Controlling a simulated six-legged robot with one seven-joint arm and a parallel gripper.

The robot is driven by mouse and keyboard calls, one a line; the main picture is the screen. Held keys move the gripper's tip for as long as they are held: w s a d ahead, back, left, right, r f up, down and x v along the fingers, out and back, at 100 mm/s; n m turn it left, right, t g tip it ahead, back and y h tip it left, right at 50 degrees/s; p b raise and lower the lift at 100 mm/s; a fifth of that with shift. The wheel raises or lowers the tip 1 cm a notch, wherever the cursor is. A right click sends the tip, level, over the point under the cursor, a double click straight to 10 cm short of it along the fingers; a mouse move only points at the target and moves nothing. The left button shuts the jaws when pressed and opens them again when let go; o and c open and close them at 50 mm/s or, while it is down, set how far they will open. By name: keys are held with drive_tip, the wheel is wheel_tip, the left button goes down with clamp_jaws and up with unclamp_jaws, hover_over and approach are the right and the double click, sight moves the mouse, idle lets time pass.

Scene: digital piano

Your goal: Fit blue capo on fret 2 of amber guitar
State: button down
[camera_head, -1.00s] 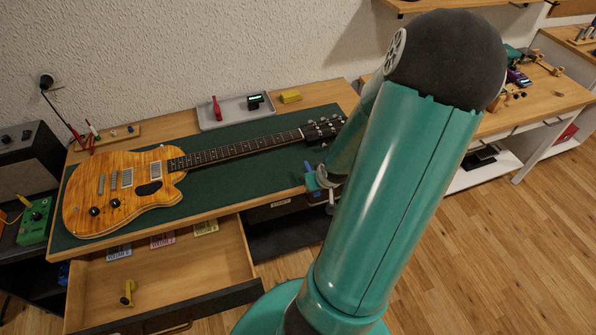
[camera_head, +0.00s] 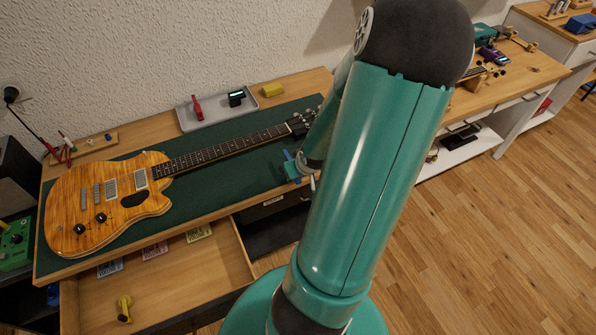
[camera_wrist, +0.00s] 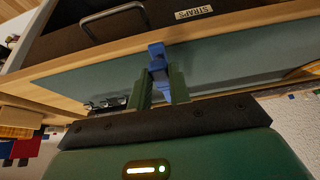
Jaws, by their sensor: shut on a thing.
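The amber guitar (camera_head: 110,205) lies flat on the green mat (camera_head: 215,195), its dark fretted neck (camera_head: 225,150) pointing right and its headstock (camera_head: 300,122) near my arm. The blue capo (camera_wrist: 157,68) is between the two fingers of my gripper (camera_wrist: 160,90) in the wrist view, and my gripper is shut on it. In the head view the capo (camera_head: 289,157) shows as a small blue piece just in front of the neck's right part, apart from it. My forearm hides much of the gripper there.
A grey tray (camera_head: 215,118) with a red item (camera_head: 197,108) and a black device (camera_head: 236,98) stands behind the neck. A yellow block (camera_head: 272,90) is beside it. An open drawer (camera_head: 200,270) juts out below the bench front.

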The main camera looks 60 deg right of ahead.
drive_tip(key=shift+w+d, duration=0.45)
drive_tip(key=shift+w, duration=0.3)
drive_tip(key=shift+w+d, duration=0.45)
drive_tip(key=shift+w, duration=0.3)
drive_tip(key=shift+w+d, duration=0.45)
drive_tip(key=shift+w, duration=0.3)
drive_tip(key=shift+w+d, duration=0.65)
drive_tip(key=shift+w, duration=0.5)
drive_tip(key=shift+w+d, duration=0.7)
drive_tip(key=shift+w, duration=0.4)
drive_tip(key=shift+w+d, duration=0.65)
drive_tip(key=shift+w, duration=0.5)
drive_tip(key=c, duration=1.2)
unclamp_jaws()
drive_tip(key=shift+r, duration=0.1)
drive_tip(key=shift+v, duration=2.4)
drive_tip(key=shift+a+r, duration=0.1)
drive_tip(key=shift+r, duration=0.05)
